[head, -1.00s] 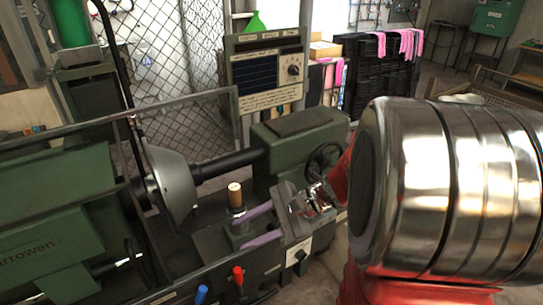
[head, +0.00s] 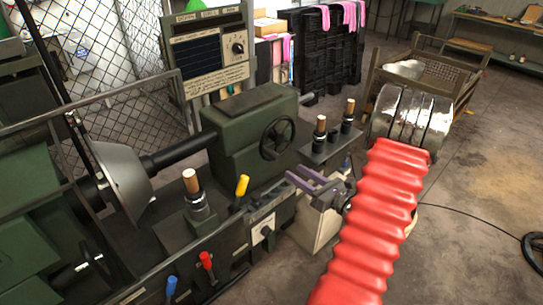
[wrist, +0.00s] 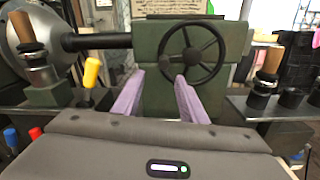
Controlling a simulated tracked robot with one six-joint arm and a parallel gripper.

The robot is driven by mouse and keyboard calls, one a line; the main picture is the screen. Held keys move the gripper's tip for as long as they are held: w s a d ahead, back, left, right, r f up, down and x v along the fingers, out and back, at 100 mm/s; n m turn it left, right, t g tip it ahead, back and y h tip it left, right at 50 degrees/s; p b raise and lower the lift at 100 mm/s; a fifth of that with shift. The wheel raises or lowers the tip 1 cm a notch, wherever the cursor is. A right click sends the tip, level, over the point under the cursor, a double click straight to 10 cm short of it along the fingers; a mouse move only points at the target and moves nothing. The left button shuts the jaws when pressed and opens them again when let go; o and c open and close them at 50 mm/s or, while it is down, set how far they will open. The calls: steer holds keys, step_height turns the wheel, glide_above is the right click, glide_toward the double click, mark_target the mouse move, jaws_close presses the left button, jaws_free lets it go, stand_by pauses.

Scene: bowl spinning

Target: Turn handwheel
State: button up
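The black spoked handwheel (head: 278,138) is on the right end of the green tailstock (head: 250,130) of the lathe. In the wrist view the handwheel (wrist: 194,54) is straight ahead, with a small knob at its left rim. My gripper (head: 302,176) has two purple fingers and is in front of and below the handwheel. In the wrist view the gripper (wrist: 156,88) has its fingers apart, with nothing between them. The right fingertip overlaps the wheel's lower part in the picture; I cannot tell whether it touches.
A yellow-handled lever (head: 242,186) and a wooden-handled tool post (head: 193,190) stand left of my gripper. Wooden-handled tools stand on a side shelf (head: 325,150) to the right. A metal bowl (head: 122,180) is on the lathe's spindle.

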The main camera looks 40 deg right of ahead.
mark_target(272, 155)
steer(key=shift+s+d+f+h, duration=0.15)
steer(key=shift+d+h, duration=0.15)
steer(key=shift+d, duration=0.05)
steer(key=w, duration=1.4)
steer(key=shift+a, duration=0.25)
steer(key=shift+s, duration=0.1)
steer(key=shift+c, duration=0.6)
jaws_close()
